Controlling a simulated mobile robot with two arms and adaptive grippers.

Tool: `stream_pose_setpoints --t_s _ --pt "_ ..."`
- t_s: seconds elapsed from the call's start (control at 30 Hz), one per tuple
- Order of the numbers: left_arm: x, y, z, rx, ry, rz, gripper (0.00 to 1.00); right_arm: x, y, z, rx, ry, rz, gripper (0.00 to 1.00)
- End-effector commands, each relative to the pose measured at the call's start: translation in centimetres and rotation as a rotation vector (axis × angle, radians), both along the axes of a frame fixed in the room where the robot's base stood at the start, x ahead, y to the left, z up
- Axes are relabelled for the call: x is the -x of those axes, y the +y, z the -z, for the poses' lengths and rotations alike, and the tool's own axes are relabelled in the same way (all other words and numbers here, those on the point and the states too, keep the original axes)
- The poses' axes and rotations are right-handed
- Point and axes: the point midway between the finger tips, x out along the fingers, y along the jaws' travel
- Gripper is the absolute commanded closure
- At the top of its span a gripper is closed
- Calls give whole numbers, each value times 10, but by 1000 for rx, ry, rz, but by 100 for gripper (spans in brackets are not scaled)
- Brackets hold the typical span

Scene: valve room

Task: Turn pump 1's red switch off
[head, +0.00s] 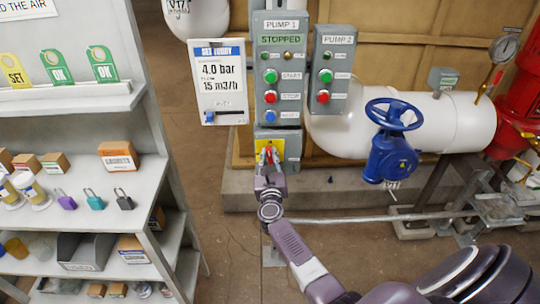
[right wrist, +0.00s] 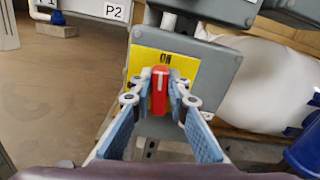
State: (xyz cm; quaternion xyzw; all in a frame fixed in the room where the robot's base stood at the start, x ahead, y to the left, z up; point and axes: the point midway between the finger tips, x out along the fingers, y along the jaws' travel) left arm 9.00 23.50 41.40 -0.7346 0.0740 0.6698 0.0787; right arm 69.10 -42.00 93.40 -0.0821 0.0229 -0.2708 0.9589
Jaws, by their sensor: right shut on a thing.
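Pump 1's red switch (right wrist: 159,91) sits on a yellow plate (right wrist: 146,64) on a grey box (right wrist: 212,72), below the PUMP 1 panel (head: 280,100). In the right wrist view its handle stands nearly upright, and "ON" is printed above it. My right gripper (right wrist: 160,92) is shut on the red handle, one fingertip on each side. In the head view the right gripper (head: 268,168) covers much of the switch. The PUMP 1 panel reads STOPPED. My left gripper is not in view.
The PUMP 2 panel (head: 331,70) is right of PUMP 1. A blue valve wheel (head: 393,114) on a white pipe stands further right. A setpoint card (head: 220,80) hangs at left. A shelf (head: 90,180) with padlocks and boxes fills the left side.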

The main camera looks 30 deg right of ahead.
Motion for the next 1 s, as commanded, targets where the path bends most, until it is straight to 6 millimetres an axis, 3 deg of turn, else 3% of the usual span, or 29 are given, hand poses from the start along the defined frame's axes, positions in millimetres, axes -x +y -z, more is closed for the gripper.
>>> stream_pose_setpoints --t_s 1.0 --pt "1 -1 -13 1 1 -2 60 -7 13 12 812 502 -2 100"
